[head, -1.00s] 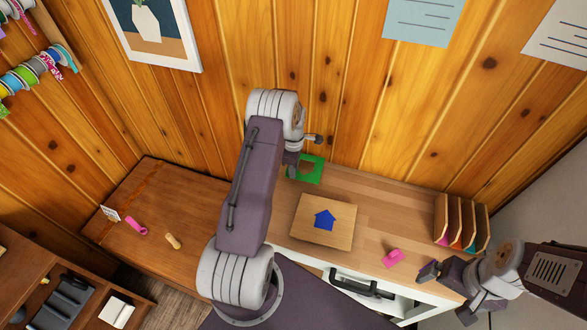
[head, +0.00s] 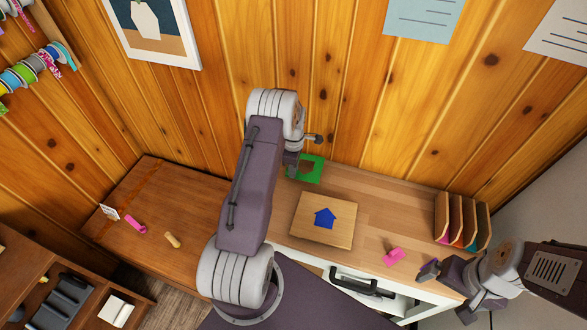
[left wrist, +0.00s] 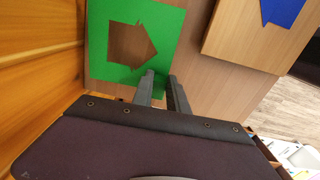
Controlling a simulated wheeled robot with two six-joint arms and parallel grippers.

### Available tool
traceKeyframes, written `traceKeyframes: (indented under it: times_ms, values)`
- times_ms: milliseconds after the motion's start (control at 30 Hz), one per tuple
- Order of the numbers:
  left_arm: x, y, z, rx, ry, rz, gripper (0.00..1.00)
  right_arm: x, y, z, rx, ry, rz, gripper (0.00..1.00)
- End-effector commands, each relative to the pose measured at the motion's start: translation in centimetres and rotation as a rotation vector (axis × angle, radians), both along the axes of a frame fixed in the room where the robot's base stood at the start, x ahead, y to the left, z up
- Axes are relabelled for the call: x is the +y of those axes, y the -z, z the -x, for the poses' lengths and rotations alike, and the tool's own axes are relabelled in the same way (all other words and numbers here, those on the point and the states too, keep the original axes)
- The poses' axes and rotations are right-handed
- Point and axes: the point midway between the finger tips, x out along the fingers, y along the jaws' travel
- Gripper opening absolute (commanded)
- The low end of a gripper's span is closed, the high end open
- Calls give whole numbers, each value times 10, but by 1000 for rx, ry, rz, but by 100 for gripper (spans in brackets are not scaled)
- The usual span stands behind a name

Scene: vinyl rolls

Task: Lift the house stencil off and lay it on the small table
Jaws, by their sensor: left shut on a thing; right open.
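The green house stencil (head: 318,172) is a flat square with a house-shaped opening, at the back of the light workbench (head: 385,205) by the wall. In the left wrist view the stencil (left wrist: 103,62) fills the upper left, and bare wood shows through its opening. My left gripper (head: 291,170) is shut on the stencil's edge; its fingers (left wrist: 165,88) show in the left wrist view. I cannot tell whether the stencil is touching the bench or just above it. My right gripper (head: 428,270) is open and empty at the bench's right front. A darker wooden table (head: 150,205) stands at the left.
A wooden board (head: 338,237) with a blue house shape (head: 325,218) lies mid-bench. A pink object (head: 393,256) lies in front of an upright wooden organizer (head: 462,222). The darker table holds a pink tool (head: 135,224), a wooden piece (head: 172,240) and a small card (head: 109,212).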

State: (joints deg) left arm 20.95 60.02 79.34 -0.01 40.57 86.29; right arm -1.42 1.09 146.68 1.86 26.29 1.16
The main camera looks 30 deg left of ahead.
Motion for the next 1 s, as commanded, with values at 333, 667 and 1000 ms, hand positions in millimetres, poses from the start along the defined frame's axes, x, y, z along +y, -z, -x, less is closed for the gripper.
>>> traceKeyframes:
  times_ms: [333,667,1000]
  values:
    - [0,12,0,0,0,0,0,0,9,0,0,0,0,93]
    - [0,14,0,0,0,0,0,0,10,0,0,0,0,93]
    - [0,20,0,0,0,0,0,0,15,0,0,0,0,93]
